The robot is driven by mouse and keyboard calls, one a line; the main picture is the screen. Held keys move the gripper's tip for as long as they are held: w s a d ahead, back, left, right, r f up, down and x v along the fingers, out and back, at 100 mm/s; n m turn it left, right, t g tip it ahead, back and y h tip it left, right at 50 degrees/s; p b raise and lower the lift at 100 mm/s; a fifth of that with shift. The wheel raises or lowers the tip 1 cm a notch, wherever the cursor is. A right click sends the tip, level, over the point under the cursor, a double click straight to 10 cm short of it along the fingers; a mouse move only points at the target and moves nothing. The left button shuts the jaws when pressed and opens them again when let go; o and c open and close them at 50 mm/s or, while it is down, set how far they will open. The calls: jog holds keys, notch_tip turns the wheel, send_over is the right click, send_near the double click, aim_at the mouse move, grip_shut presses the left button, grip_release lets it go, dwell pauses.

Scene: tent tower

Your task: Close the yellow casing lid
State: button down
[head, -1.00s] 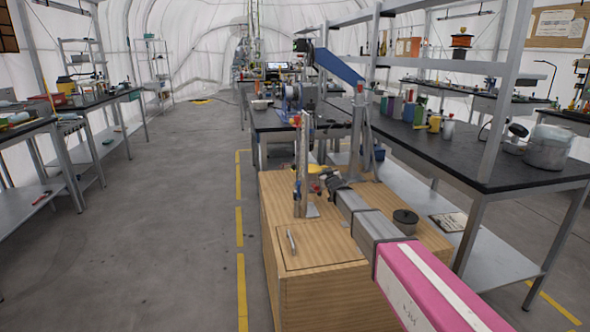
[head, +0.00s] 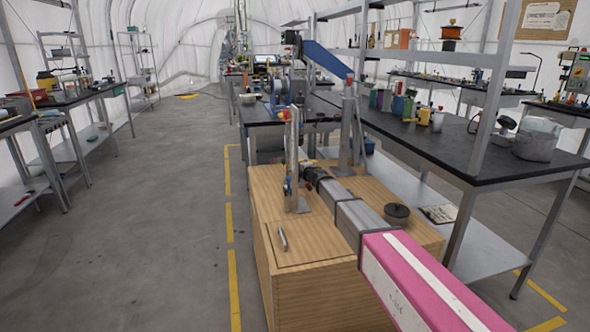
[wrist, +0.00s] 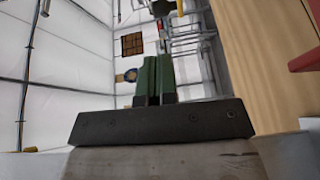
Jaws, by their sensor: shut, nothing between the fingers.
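The yellow casing lid cannot be made out for certain. In the head view, the spot behind the metal post (head: 292,165) on the wooden box is largely covered by my arm. In the head view, the end of my arm reaches over the wooden box just right of the post, and the fingers are hidden. I cannot tell whether they touch anything.
The wooden box (head: 300,250) carries a small metal handle (head: 282,238) and a dark round knob (head: 397,212). A metal upright (head: 347,130) with a blue arm (head: 330,62) stands behind. A black-topped bench (head: 450,150) is at the right. The left floor is open.

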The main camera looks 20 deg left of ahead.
jog(key=x, duration=0.8)
jog(key=shift+a, duration=0.1)
